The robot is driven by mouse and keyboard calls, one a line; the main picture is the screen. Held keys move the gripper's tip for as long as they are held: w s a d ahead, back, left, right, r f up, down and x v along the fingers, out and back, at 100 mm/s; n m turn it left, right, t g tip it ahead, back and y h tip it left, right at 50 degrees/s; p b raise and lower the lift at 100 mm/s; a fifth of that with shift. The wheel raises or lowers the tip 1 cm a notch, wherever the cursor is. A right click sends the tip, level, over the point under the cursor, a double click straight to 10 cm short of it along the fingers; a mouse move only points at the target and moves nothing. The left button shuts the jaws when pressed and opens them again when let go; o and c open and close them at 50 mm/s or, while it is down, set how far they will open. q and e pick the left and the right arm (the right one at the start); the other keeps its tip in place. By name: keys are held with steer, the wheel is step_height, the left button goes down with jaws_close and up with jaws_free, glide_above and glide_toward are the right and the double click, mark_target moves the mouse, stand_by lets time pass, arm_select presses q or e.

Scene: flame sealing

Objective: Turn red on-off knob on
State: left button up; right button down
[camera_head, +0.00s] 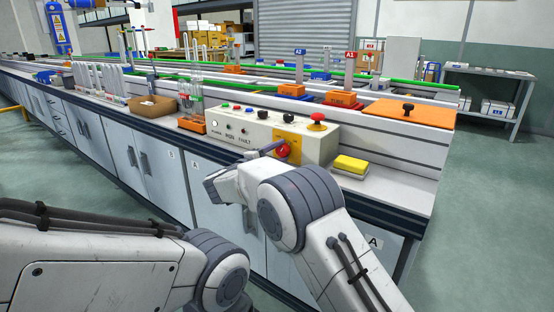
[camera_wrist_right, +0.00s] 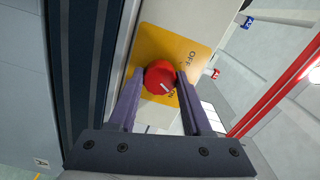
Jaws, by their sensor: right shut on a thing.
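The red on-off knob (camera_head: 283,150) sits on a yellow plate (camera_head: 291,137) on the front of the white control box (camera_head: 255,128). My right gripper (camera_head: 272,150) is at the knob. In the right wrist view its two purple-grey fingers (camera_wrist_right: 158,90) stand on either side of the knob, shut on it. My left arm (camera_head: 120,262) is in the lower left; its gripper is not in view.
A red mushroom button (camera_head: 317,121) stands on top of the box. A yellow sponge (camera_head: 351,165) lies to its right on the bench. An orange lidded box (camera_head: 411,112) is behind. A rack of tubes (camera_head: 192,105) and a cardboard tray (camera_head: 152,106) stand to the left.

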arm_select(q)
steer(key=shift+f+b, duration=0.95)
steer(key=shift+f, duration=0.3)
arm_select(e)
steer(key=shift+a+m, duration=0.1)
steer(key=shift+m, duration=1.3)
steer(key=shift+r, duration=0.1)
steer(key=shift+c, duration=1.7)
jaws_free()
